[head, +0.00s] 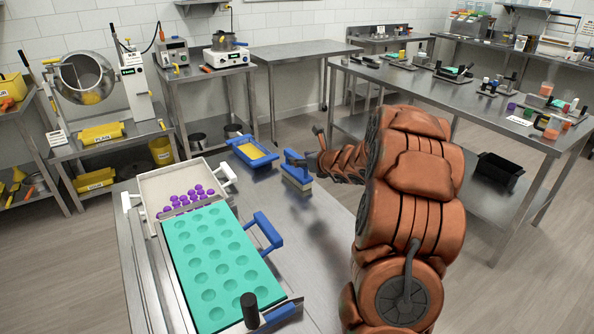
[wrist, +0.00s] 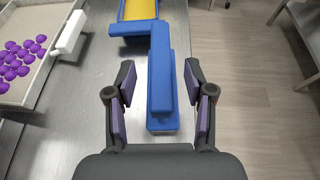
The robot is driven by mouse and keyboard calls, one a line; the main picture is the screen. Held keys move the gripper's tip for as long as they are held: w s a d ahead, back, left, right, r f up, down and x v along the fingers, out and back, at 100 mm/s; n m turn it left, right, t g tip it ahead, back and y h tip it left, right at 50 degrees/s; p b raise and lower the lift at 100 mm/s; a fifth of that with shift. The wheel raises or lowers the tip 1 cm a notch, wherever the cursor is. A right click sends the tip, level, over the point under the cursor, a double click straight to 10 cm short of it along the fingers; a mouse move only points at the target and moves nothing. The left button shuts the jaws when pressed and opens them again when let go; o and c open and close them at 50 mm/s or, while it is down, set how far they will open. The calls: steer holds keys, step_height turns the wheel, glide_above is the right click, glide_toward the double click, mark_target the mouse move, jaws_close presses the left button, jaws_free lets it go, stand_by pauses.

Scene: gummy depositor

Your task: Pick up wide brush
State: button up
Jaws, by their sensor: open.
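The wide brush (head: 297,170) has a blue handle and a pale bristle block below it. It stands on the steel table near the right edge. In the wrist view the blue brush (wrist: 161,75) lies between my gripper's fingers, with a gap on each side. My gripper (wrist: 161,92) is open, its purple pads apart and not touching the brush. In the head view my gripper (head: 318,150) is just right of the brush, partly hidden by my arm.
A blue tray with yellow inside (head: 252,151) lies just beyond the brush. A teal mold (head: 210,262) with blue handles and a pale tray (head: 150,192) of purple gummies are to the left. The steel tabletop (head: 315,235) in front of the brush is clear.

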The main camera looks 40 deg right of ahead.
mark_target(296, 168)
steer(key=shift+p+x, duration=0.45)
steer(key=shift+x, duration=1.4)
steer(key=shift+f, duration=0.15)
jaws_close()
steer(key=shift+d, duration=0.1)
